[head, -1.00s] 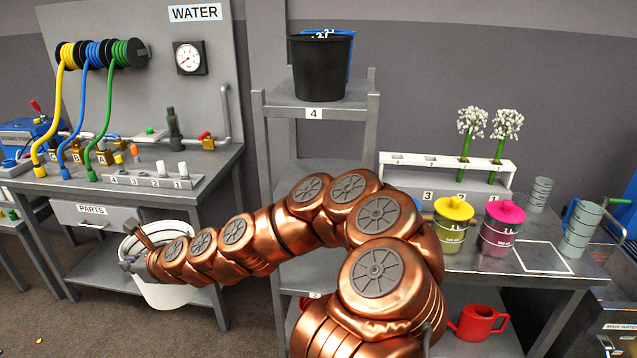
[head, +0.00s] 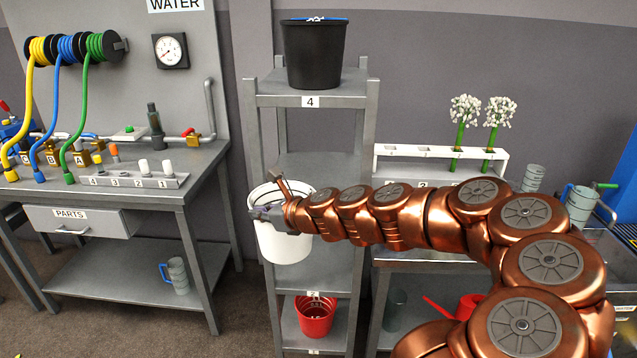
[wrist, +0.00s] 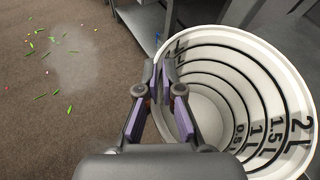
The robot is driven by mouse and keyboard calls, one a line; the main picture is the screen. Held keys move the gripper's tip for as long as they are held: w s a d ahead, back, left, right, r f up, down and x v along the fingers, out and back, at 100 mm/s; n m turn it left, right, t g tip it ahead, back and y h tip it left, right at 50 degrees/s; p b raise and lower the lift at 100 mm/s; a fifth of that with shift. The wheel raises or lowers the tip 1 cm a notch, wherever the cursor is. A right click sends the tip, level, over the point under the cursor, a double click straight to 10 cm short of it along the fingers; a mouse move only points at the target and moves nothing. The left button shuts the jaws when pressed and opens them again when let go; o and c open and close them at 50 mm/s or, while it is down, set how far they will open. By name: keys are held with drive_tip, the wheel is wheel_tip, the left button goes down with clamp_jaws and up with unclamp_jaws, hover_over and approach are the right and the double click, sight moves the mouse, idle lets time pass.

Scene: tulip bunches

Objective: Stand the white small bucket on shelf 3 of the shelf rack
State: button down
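The white small bucket (head: 284,240) hangs upright in front of the shelf rack (head: 370,120), below shelf 4's level. My gripper (head: 268,211) is shut on its rim. In the wrist view my gripper (wrist: 162,82) has one finger inside the wall and one outside; the bucket (wrist: 285,85) looks empty, with volume rings inside. Shelf 4 (head: 350,88) is at the top. The level below it (head: 320,168) is partly visible and looks bare; its label is hidden behind my arm and the bucket.
A black bucket (head: 313,55) with something blue in it stands on shelf 4. A red bucket (head: 316,318) stands on the lowest shelf. The rack posts stand close beside the white bucket. The water bench (head: 205,160) is left; a table with flowers (head: 465,115) is right.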

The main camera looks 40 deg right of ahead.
drive_tip(key=s+d+r+b, duration=0.2)
drive_tip(key=s+d+r, duration=0.4)
drive_tip(key=shift+d, duration=0.15)
drive_tip(key=w+d+p, duration=0.3)
drive_tip(key=w+d, duration=0.9)
drive_tip(key=w, duration=0.1)
drive_tip(key=shift+r, duration=0.25)
drive_tip(key=shift+w+f, duration=0.1)
drive_tip(key=c, duration=1.3)
unclamp_jaws()
